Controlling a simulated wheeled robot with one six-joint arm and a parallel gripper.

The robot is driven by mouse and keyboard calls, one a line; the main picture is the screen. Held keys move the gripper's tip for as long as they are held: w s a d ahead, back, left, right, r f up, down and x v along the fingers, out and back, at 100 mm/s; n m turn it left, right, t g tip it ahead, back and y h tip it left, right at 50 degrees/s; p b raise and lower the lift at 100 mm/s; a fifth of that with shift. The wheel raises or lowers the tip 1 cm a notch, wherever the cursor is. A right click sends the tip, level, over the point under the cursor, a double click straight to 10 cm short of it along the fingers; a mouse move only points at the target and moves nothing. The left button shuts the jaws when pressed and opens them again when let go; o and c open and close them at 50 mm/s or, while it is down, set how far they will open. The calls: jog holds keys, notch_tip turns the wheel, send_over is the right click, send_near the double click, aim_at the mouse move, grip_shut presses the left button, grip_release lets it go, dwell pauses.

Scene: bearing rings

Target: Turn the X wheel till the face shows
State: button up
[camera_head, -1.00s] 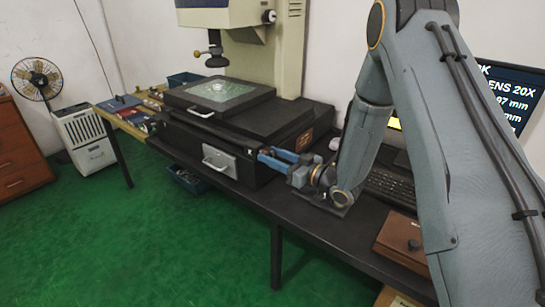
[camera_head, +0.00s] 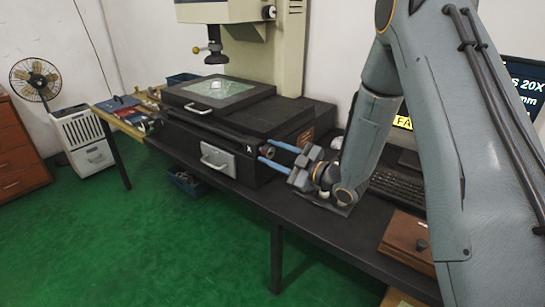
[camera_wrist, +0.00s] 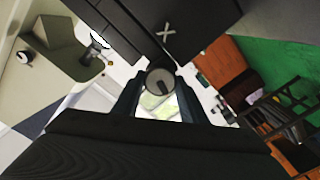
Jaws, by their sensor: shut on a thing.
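The X wheel (camera_wrist: 159,81) is a round grey knob with a dark mark on its face, seen between my fingers in the wrist view. A white X is on the black base in the wrist view (camera_wrist: 167,30) and in the head view (camera_head: 248,149). My gripper (camera_head: 263,152) has blue fingers reaching to the base's right end. It is shut on the wheel, one finger on each side (camera_wrist: 159,88). The glass-topped stage (camera_head: 185,98) sits above the base, under the lens (camera_head: 214,50). The screen (camera_head: 527,82) is partly hidden behind my arm; yellow lettering starting "FA" shows.
The keyboard (camera_head: 396,188) and a brown box (camera_head: 402,243) lie on the dark table right of my gripper. Green floor (camera_head: 150,240) is open in front of the table.

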jog(key=shift+n, duration=0.6)
jog(key=shift+b, duration=0.3)
jog(key=o, duration=1.1)
jog(key=shift+c, duration=0.2)
jog(key=shift+s+d, duration=0.1)
jog(key=b+v, duration=0.1)
jog(key=v, duration=0.6)
jog(key=shift+s+d, duration=0.2)
jog(key=shift+d, duration=0.05)
